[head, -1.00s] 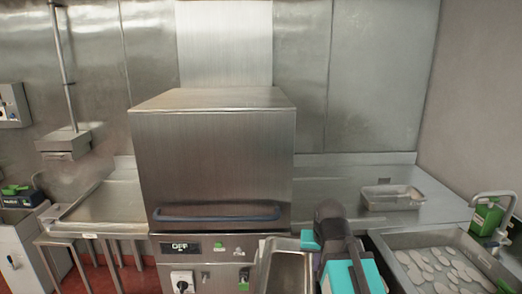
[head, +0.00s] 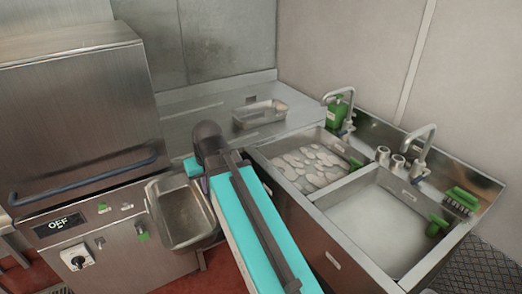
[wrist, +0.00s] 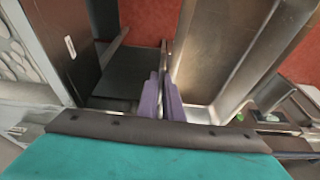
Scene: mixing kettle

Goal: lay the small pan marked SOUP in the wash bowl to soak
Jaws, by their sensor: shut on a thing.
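My gripper (wrist: 164,100) has purple fingers shut on the rim of a deep metal pan (head: 178,218). The pan hangs in front of the counter, left of my arm in the head view. It also fills the upper right of the wrist view (wrist: 215,45). No marking on it can be read. A sink bowl with whitish foam patches (head: 280,177) lies to the right of my arm. A second bowl (head: 375,228) beside it looks pale and free of foam. No label shows which is the wash bowl.
Another metal pan (head: 258,122) stands on the steel counter (head: 200,112) behind. A boxy steel machine (head: 80,110) with a blue handle is at left. Taps (head: 424,150), a green bottle (head: 338,110) and brushes (head: 462,196) line the sink's back ledge.

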